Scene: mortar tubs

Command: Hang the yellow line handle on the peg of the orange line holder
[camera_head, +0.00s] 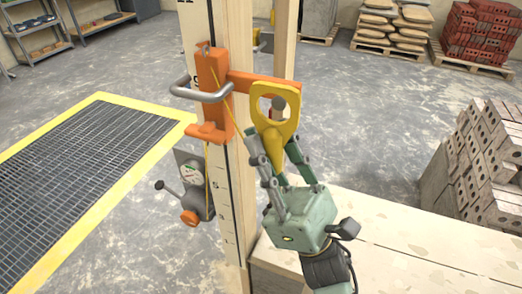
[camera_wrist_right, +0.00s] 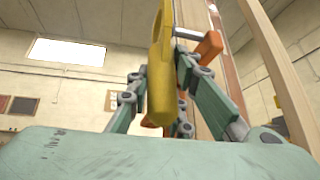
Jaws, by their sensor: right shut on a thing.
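The orange line holder (camera_head: 213,85) is fixed to a wooden post, with an orange arm (camera_head: 252,84) reaching right. The yellow line handle (camera_head: 275,143) is upright with its ring at the top. My right gripper (camera_head: 275,160) is shut on its lower stem, also seen in the right wrist view (camera_wrist_right: 160,100). The grey round peg end (camera_head: 279,103) shows within the ring's opening. In the right wrist view the peg (camera_wrist_right: 187,33) runs from the orange arm (camera_wrist_right: 209,45) towards the handle; I cannot tell how far it passes through. My left gripper is out of view.
A grey gauge box (camera_head: 192,182) with an orange knob hangs below the holder. A pale board-topped surface (camera_head: 400,240) lies at lower right, bricks (camera_head: 480,165) beyond it. A yellow-edged floor grate (camera_head: 70,160) is at left.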

